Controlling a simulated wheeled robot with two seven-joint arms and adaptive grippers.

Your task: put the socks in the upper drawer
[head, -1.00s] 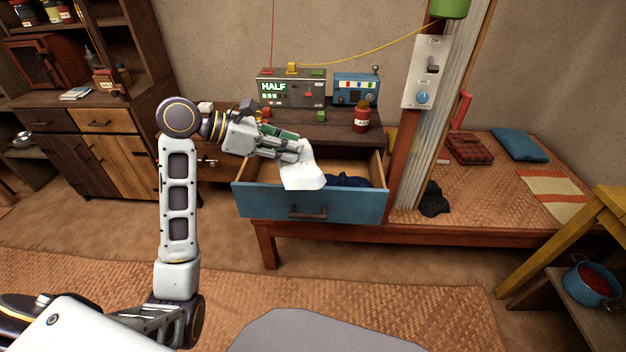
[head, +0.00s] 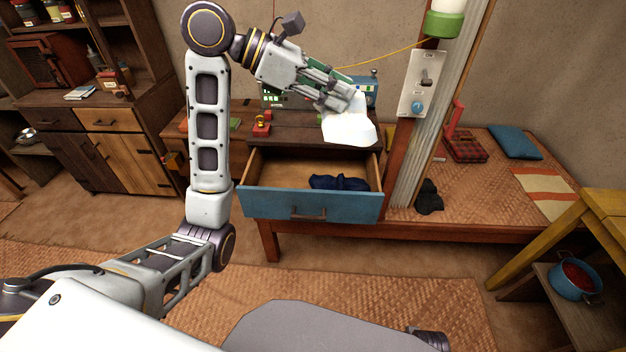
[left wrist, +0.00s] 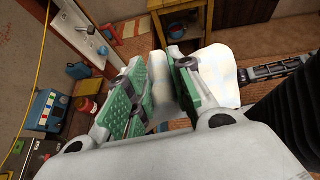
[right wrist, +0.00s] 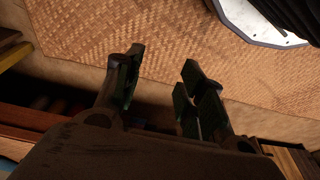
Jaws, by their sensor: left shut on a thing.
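The open drawer (head: 262,203) has a blue front and a handle. A dark blue cloth bundle (head: 338,183), which looks like socks, lies inside it at the right. My left gripper (head: 345,98) is shut on a white cloth bundle (head: 349,128), perhaps socks, and holds it up above and behind the drawer, apart from it. The white bundle also shows between and beyond the green pads in the left wrist view (left wrist: 222,72). A black bundle (head: 428,197), perhaps socks, lies on the woven mat by the post. My right gripper (right wrist: 160,90) is open and empty.
A post with a switch panel (head: 424,84) stands right of the drawer. A red jar (left wrist: 86,104) and a blue device (left wrist: 45,108) stand behind, on the dark top. A plaid box (head: 466,148) and blue cushion (head: 515,142) lie on the matted platform. The drawer's left side is clear.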

